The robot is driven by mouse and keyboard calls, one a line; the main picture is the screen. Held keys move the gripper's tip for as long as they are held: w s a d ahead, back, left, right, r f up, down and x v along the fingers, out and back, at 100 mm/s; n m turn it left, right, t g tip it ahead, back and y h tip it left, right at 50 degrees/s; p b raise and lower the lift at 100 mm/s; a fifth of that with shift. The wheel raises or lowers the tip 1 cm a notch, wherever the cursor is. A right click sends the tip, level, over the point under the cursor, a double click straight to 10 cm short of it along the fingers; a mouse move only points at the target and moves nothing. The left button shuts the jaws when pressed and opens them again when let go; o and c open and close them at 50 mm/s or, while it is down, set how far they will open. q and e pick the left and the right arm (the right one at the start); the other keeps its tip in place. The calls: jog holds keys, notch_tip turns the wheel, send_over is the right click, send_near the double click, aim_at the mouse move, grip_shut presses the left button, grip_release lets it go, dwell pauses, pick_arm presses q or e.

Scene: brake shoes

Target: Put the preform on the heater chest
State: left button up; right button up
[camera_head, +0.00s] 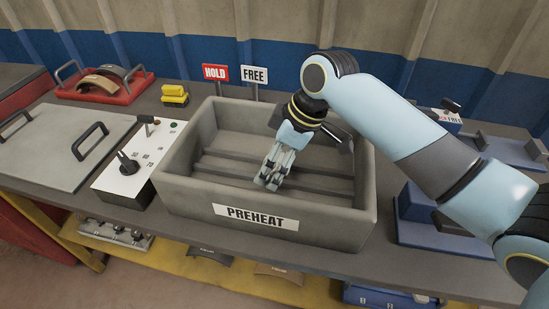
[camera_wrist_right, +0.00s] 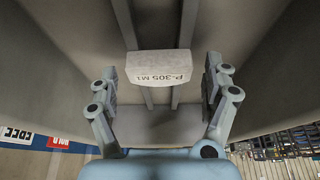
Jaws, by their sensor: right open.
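The heater chest (camera_head: 190,185) is an open grey box with a PREHEAT label on its front wall and slats across its floor. My right gripper (camera_head: 270,181) reaches down inside it, near the middle. In the right wrist view the preform (camera_wrist_right: 160,66), a pale grey block marked P-305 M1, lies ahead between the open fingers of my right gripper (camera_wrist_right: 161,82). Gaps show on both sides of the preform. It is over the slats; I cannot tell whether it touches them. The preform is not discernible in the head view. My left gripper is not in view.
A control box (camera_head: 124,170) with a knob and a grey lid (camera_head: 60,146) with handles stand left of the chest. A red tray (camera_head: 104,85) with curved shoes and yellow blocks (camera_head: 175,95) sit behind. HOLD (camera_head: 215,73) and FREE (camera_head: 254,75) signs stand at the chest's back.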

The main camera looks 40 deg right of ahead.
jog(key=v, duration=1.2)
jog(key=shift+p, duration=0.45)
